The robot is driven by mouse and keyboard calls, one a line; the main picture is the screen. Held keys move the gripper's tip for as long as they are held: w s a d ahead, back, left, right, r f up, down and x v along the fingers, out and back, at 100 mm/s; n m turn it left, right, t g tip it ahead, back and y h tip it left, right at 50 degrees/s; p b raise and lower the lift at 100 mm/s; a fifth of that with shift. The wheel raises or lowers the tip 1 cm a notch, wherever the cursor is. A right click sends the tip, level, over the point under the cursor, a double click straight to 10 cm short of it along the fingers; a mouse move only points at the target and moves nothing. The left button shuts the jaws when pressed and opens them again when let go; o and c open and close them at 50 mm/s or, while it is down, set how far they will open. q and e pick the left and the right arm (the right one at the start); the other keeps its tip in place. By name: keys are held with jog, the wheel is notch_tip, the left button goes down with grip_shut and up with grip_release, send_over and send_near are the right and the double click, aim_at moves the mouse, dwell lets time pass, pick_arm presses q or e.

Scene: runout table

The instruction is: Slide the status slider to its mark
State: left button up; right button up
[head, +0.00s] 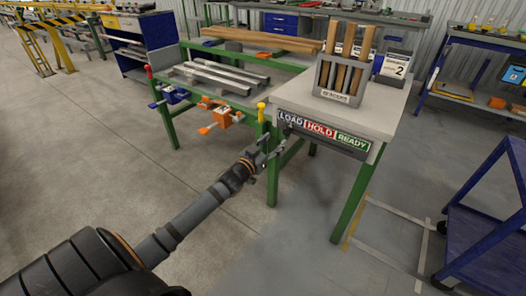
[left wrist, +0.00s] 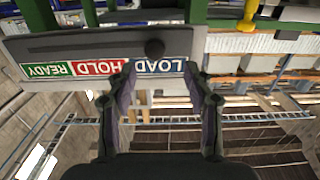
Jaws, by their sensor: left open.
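In the left wrist view the board (left wrist: 40,46) appears upside down. The round dark slider knob (left wrist: 154,47) sits in the dark slot beside the LOAD label (left wrist: 163,66), toward its HOLD side. I cannot make the knob out clearly in the head view. My left gripper (head: 270,148) is open in front of the LOAD end. In the left wrist view its fingers (left wrist: 160,78) are spread, with the knob just beyond and between them. My right gripper is not in view.
A wooden-piece rack (head: 340,78) and a cylinder marked 2 (head: 396,66) stand on the table. A green bench with metal bars (head: 222,76), an orange vise (head: 220,115) and a yellow-capped post (head: 261,110) are left. A blue cart (head: 490,225) stands right. Floor in front is clear.

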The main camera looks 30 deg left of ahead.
pick_arm(q)
jog(key=s, duration=0.6)
jog(key=shift+s, duration=0.2)
jog(key=shift+a, duration=0.1)
